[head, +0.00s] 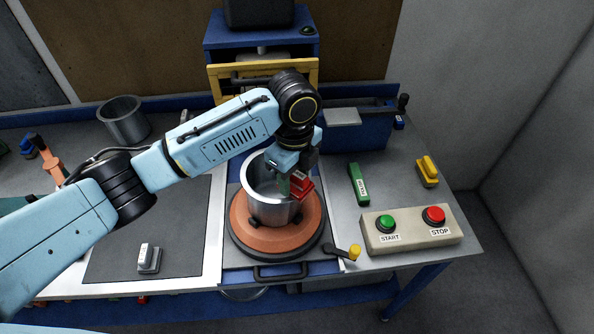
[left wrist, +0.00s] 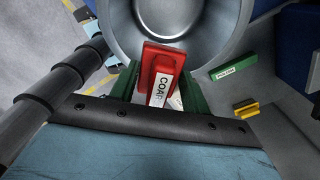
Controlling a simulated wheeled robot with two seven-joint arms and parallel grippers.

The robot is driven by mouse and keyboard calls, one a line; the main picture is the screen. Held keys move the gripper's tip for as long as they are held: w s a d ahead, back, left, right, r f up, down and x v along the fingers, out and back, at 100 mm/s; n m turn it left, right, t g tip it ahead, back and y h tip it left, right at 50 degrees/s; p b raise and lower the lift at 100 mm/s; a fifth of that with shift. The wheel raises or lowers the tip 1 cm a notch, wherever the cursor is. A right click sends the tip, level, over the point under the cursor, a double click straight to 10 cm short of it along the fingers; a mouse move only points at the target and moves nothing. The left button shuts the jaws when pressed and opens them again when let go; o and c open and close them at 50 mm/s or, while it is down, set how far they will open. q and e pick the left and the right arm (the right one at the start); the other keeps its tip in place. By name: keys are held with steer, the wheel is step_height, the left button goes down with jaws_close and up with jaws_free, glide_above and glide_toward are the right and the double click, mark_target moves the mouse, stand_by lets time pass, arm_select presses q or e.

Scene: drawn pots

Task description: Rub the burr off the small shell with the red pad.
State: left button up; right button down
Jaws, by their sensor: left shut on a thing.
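My left gripper (head: 292,180) is shut on the red pad (head: 301,186), whose white label begins with "COA" in the left wrist view (left wrist: 162,72). A grey metal shell (head: 268,208) stands upright, open end up, on an orange round turntable (head: 247,234). The pad is at the shell's right rim in the head view; I cannot tell whether it touches the wall. The shell's open mouth also shows in the left wrist view (left wrist: 205,35). A second grey shell (head: 124,122) stands at the back left. I cannot make out a burr. My right gripper is not in view.
A green labelled block (head: 358,184) and a yellow block (head: 427,171) lie right of the turntable. A control box (head: 405,243) has green START and red STOP buttons. A yellow-knobbed lever (head: 354,252) sits at the front. A small grey block (head: 148,260) lies on the dark mat (head: 110,268).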

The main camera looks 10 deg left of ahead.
mark_target(249, 189)
arm_select(q)
steer(key=shift+s+a, duration=0.55)
steer(key=shift+a, duration=0.6)
steer(key=shift+s+a, duration=0.55)
steer(key=shift+a, duration=0.65)
steer(key=shift+s+a, duration=0.55)
steer(key=shift+a, duration=0.6)
steer(key=shift+w+a+f, duration=0.1)
steer(key=shift+w+a, duration=0.1)
steer(key=shift+a, duration=0.4)
steer(key=shift+w+a, duration=0.2)
steer(key=shift+a, duration=0.4)
steer(key=shift+r, duration=2.55)
